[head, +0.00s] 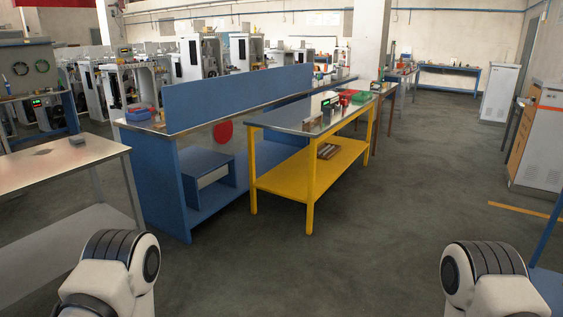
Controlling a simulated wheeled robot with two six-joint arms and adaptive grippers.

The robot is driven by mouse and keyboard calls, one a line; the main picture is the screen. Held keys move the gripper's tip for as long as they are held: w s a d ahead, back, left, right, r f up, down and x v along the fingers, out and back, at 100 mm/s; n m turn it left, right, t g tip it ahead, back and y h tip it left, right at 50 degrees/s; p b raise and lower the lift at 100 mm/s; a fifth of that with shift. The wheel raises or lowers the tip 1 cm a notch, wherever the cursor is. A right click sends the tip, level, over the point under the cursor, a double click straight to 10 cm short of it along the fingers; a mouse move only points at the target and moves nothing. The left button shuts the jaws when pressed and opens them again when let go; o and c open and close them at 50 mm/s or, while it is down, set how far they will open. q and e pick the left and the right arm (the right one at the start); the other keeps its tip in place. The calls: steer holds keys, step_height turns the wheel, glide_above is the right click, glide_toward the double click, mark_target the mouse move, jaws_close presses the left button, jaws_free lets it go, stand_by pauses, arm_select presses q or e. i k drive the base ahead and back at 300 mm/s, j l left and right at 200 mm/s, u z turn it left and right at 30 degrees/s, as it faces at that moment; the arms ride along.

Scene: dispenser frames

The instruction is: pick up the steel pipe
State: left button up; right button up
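I cannot make out a steel pipe for certain in the head view. A yellow-legged workbench (257,170) with a metal top stands in the middle, carrying small items too small to identify. On its yellow lower shelf lies a small bundle of brownish and grey pieces (327,151); I cannot tell what they are. Neither of my grippers is in view. Only white and dark links of my two arms show at the bottom left and bottom right.
A blue bench (165,190) with an upright panel adjoins the yellow one. A metal table (75,165) stands at the left. Red and green bins (358,96) sit on the yellow bench's far end. A cabinet (540,140) stands at the right. The floor ahead is clear.

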mark_target(318, 114)
steer(key=i+j, duration=0.15)
steer(key=i, duration=0.4)
steer(key=i+j, duration=0.15)
steer(key=i, duration=0.35)
steer(key=i+j, duration=0.2)
steer(key=i, duration=0.35)
steer(key=i+j+u, duration=0.1)
steer(key=i, duration=0.45)
